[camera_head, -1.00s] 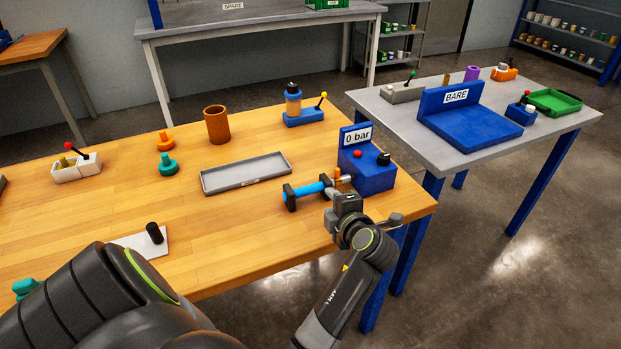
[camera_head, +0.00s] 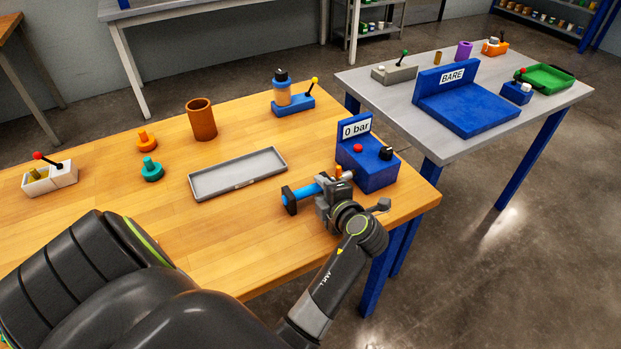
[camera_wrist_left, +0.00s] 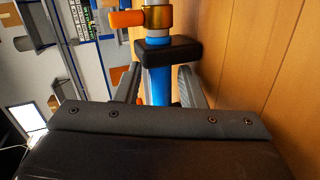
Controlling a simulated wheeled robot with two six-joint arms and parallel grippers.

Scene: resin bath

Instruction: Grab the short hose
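The short hose is a blue tube (camera_head: 304,192) lying near the right end of the wooden table, in front of the blue "0 bar" box. One end is at a black block (camera_head: 289,201). The other end points to a brass fitting with an orange lever (camera_head: 338,172). In the left wrist view the hose (camera_wrist_left: 159,88) runs between my two spread fingers, below a black block (camera_wrist_left: 168,50). The fingers look apart from the hose. My right gripper is not in view.
The blue "0 bar" box (camera_head: 371,170) with red and black knobs stands close beside my gripper. A grey tray (camera_head: 204,188) lies to the left. A brown cup (camera_head: 201,120) and a bottle on a blue base (camera_head: 293,107) are behind. The table's front right edge is close.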

